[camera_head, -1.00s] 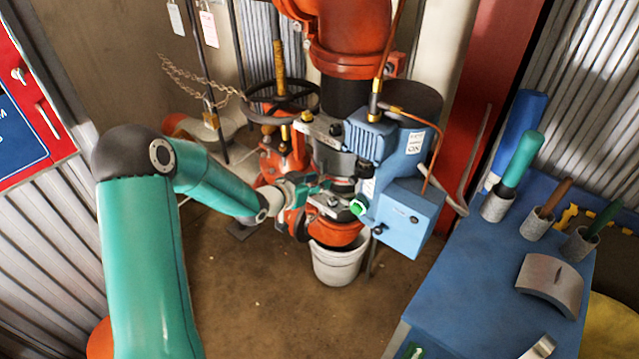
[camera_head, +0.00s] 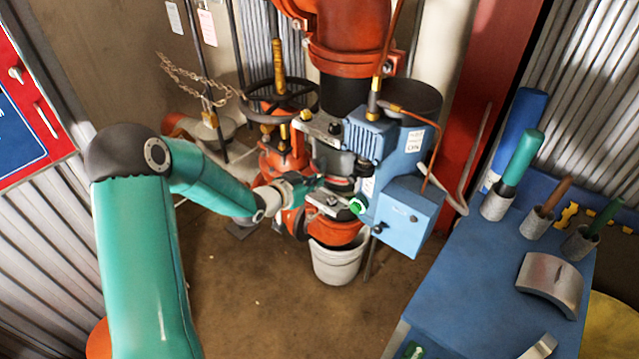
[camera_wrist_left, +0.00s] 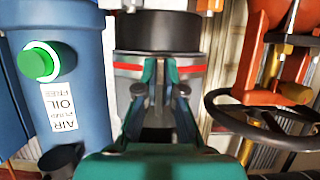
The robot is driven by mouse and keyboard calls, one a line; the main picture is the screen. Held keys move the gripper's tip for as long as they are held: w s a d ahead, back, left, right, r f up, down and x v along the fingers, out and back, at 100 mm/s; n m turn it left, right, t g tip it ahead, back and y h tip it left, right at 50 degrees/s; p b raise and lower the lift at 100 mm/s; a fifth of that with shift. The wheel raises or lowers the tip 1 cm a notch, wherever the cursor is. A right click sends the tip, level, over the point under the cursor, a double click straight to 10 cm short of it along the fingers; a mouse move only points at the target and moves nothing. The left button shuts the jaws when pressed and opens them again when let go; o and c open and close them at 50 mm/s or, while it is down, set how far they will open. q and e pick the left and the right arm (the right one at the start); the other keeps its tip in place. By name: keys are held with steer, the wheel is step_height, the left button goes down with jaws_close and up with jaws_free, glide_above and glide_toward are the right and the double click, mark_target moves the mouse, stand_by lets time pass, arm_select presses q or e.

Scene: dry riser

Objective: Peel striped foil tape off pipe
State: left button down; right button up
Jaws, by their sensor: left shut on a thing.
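The pipe (camera_head: 334,157) stands upright at the centre of the head view, between clamps on the blue machine. The tape shows as a red and silver band (camera_head: 341,183) around the pipe; in the left wrist view it is a red line (camera_wrist_left: 190,69) under the black section. My left gripper (camera_head: 314,184) comes in from the left at the band's height. In the left wrist view its teal fingers (camera_wrist_left: 161,66) are close together in front of the band, shut on the tape. The held piece itself is hidden between the fingertips. My right gripper is in neither view.
The blue machine (camera_head: 405,217) with a green button stands right of the pipe. A valve handwheel (camera_head: 283,97) is behind and left. A white bucket (camera_head: 337,265) stands below. A blue bench (camera_head: 470,270) with tools in holders is at the right.

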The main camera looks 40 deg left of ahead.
arm_select(q)
steer(key=s+b, duration=0.2)
steer(key=s, duration=0.6)
steer(key=shift+s+a, duration=0.3)
steer(key=shift+a, duration=0.1)
stand_by(0.6)
